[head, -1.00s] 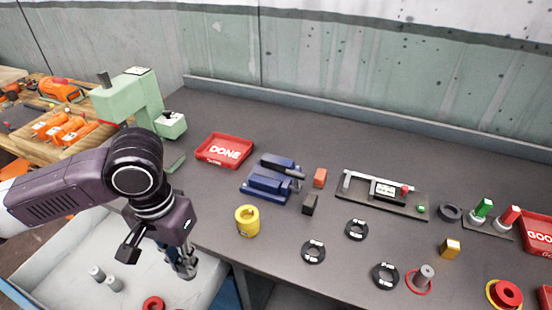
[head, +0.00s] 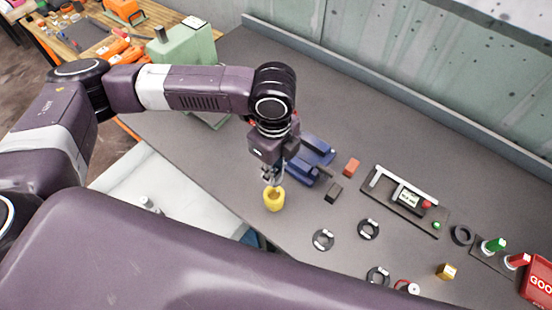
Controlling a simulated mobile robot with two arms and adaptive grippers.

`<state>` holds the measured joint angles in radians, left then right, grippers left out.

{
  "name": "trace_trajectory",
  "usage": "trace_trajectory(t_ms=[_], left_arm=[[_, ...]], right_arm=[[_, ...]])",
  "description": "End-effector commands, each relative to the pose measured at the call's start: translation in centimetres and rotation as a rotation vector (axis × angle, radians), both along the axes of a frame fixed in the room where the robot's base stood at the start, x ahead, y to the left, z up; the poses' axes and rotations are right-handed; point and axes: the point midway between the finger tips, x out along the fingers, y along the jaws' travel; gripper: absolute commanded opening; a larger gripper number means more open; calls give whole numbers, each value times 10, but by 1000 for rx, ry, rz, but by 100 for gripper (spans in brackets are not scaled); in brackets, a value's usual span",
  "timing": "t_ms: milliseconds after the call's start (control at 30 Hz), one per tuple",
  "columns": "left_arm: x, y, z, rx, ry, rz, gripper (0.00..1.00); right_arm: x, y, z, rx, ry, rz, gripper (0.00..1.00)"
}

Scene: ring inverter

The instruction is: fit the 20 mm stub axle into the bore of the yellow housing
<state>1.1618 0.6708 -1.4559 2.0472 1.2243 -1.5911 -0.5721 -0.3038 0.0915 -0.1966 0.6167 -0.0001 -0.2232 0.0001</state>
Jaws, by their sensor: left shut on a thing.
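The yellow housing (head: 273,202) stands upright on the grey bench, left of the blue vise (head: 315,150). My left gripper (head: 272,180) points down directly over the housing, its fingertips at the top rim. It is shut on what appears to be a stub axle, mostly hidden by the fingers. I cannot tell how far it sits in the bore. Other grey stub axles (head: 148,204) stand in the white tray (head: 120,185) at the left, partly hidden by my arm. My right gripper is not in view.
Black rings (head: 323,240) lie in front, and a gauge stand (head: 405,200) is farther right. The green press (head: 188,45) stands behind my left arm.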

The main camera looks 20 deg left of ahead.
Motion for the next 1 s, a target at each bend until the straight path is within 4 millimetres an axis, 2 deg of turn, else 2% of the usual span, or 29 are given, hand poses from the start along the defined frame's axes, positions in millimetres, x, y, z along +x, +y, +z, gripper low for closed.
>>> trace_trajectory(t_ms=[267,467,600,1000], left_arm=[[0,0,0,0,-1,2,0],[0,0,4,-1,0,3,0],[0,0,-16,1,2,4,0],[0,0,-51,0,-1,3,0]], right_arm=[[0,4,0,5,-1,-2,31],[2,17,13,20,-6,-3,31],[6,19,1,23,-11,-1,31],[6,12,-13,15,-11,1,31]])
